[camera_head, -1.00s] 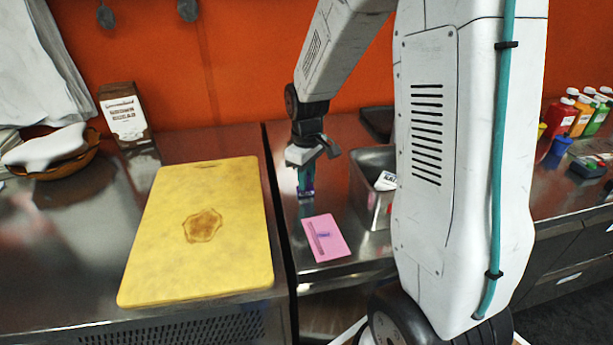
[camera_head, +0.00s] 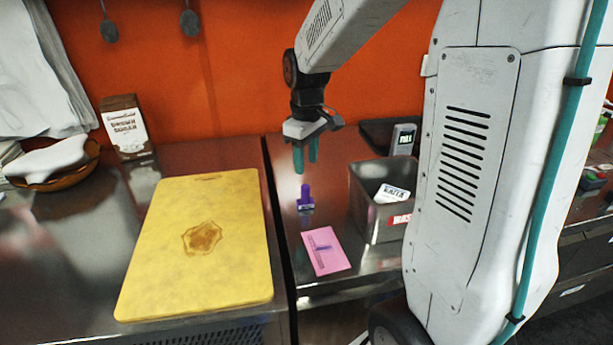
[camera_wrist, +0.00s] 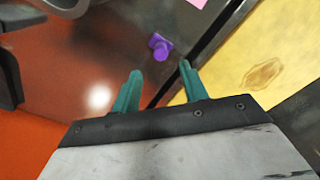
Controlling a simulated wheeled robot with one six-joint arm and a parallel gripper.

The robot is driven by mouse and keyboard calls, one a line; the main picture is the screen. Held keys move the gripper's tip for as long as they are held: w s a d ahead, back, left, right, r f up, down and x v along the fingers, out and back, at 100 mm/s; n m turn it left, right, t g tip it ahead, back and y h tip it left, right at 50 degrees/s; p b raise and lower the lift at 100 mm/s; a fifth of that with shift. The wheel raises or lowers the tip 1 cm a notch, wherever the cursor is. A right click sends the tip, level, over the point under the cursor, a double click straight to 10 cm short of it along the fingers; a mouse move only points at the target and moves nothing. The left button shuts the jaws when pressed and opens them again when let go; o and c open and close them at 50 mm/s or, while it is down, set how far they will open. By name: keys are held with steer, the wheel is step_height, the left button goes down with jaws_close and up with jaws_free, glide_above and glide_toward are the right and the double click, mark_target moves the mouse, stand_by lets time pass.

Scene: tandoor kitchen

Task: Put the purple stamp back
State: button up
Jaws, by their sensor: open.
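The purple stamp (camera_head: 306,198) stands upright on the steel counter, just behind a pink card (camera_head: 326,250) with a dark mark on it. My gripper (camera_head: 306,168) is above the stamp with its teal fingers pointing down, open and empty. In the wrist view the stamp (camera_wrist: 160,46) lies beyond the fingertips, and my gripper (camera_wrist: 160,70) has a clear gap between its fingers. A corner of the pink card (camera_wrist: 188,3) shows at the top edge of the wrist view.
A metal bin (camera_head: 375,222) holding labelled items stands right of the card. A yellow cutting board (camera_head: 205,280) with a brown stain lies on the left counter, across a seam. A dark tray (camera_head: 378,132) with a labelled grey item (camera_head: 403,140) is at the back.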

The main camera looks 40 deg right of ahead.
steer(key=s+a+r+m, duration=0.1)
steer(key=s+a+r, duration=0.25)
steer(key=s, duration=0.25)
steer(key=s+a+r+m, duration=0.1)
steer(key=s+a+r, duration=0.2)
steer(key=s+r, duration=0.25)
steer(key=s+a+f+m+t, duration=0.1)
steer(key=s+a, duration=0.3)
steer(key=s, duration=0.9)
steer(key=shift+f+m, duration=0.3)
steer(key=shift+m, duration=0.4)
